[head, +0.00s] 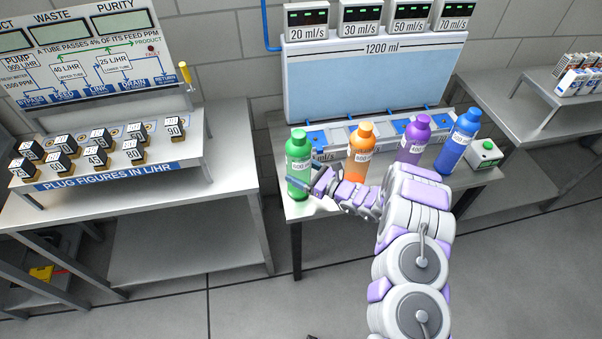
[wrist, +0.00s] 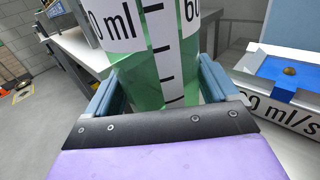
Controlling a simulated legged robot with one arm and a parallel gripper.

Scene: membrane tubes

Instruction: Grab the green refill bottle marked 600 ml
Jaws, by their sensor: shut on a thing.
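The green bottle (head: 299,160) stands upright at the left end of the row on the middle table. Its white label shows part of "600 ml". In the wrist view the green bottle (wrist: 150,82) fills the space between my fingers, and its label shows "0 ml" and a black scale. My gripper (head: 304,186) is shut on the lower part of the bottle, with one finger on each side; it also shows in the wrist view (wrist: 158,92). I cannot tell if the bottle's base touches the table.
Orange (head: 361,152), purple (head: 413,140) and blue (head: 458,140) bottles stand to the right. A white box with a green button (head: 484,156) is beyond them. A 1200 ml tank (head: 375,80) stands behind. A table with numbered plugs (head: 100,155) is at left.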

